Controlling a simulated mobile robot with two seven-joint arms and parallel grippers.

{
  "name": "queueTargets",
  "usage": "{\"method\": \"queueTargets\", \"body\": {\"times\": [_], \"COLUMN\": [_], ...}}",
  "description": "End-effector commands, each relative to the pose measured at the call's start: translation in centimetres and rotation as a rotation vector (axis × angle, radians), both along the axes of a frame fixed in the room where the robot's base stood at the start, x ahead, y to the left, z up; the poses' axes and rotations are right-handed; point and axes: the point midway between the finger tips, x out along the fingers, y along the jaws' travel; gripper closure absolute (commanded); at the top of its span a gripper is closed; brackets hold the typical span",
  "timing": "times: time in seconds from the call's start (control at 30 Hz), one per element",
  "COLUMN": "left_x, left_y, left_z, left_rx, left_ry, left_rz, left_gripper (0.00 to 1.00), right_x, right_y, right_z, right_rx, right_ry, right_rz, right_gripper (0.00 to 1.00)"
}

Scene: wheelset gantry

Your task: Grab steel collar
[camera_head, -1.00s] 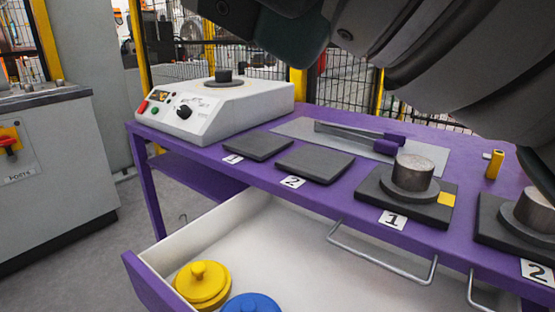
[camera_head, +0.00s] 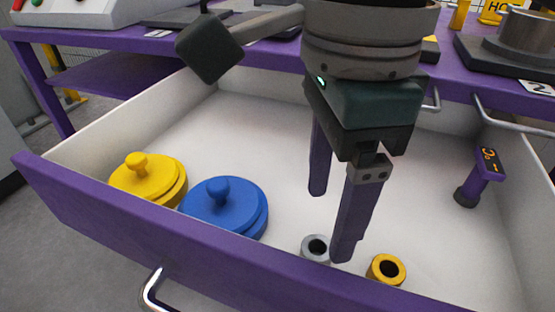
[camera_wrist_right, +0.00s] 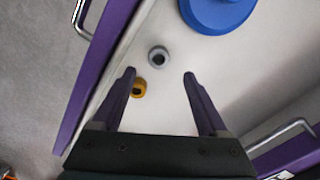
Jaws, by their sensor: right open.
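The steel collar (camera_head: 316,249) is a small grey ring lying in the open drawer, near its front wall. It also shows in the right wrist view (camera_wrist_right: 158,56), beyond the fingertips and roughly between their lines. My right gripper (camera_head: 332,225) points down over the drawer with its purple fingers apart and empty. In the right wrist view the gripper (camera_wrist_right: 160,74) is open, with nothing between its fingers. One finger partly overlaps the area beside the collar in the head view. My left gripper is not in view.
A yellow collar (camera_head: 386,269) lies right of the steel one, near the drawer front (camera_head: 130,225). A blue lidded disc (camera_head: 225,208) and a yellow one (camera_head: 148,179) lie to the left. A purple thermometer (camera_head: 482,175) is at the right. The drawer's middle is clear.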

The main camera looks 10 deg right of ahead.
Motion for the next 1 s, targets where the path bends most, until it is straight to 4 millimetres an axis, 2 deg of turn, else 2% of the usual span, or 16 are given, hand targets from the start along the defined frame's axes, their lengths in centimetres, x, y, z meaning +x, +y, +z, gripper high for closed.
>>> {"method": "queueTargets", "body": {"times": [0.33,0.43,0.67,1.0], "left_x": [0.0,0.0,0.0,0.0], "left_y": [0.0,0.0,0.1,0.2], "left_z": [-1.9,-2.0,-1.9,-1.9], "left_rx": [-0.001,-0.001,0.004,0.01], "left_ry": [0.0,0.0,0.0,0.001], "left_rz": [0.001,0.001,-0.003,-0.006], "left_gripper": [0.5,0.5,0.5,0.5], "right_x": [-0.3,-0.3,-0.2,-0.2], "right_y": [0.5,0.5,0.5,0.5], "right_z": [-5.2,-5.8,-5.7,-5.7], "right_rx": [0.002,0.003,0.003,0.003], "right_ry": [0.003,0.002,0.0,0.0], "right_rz": [0.0,0.001,0.001,0.001], "right_gripper": [0.23,0.23,0.23,0.62]}}
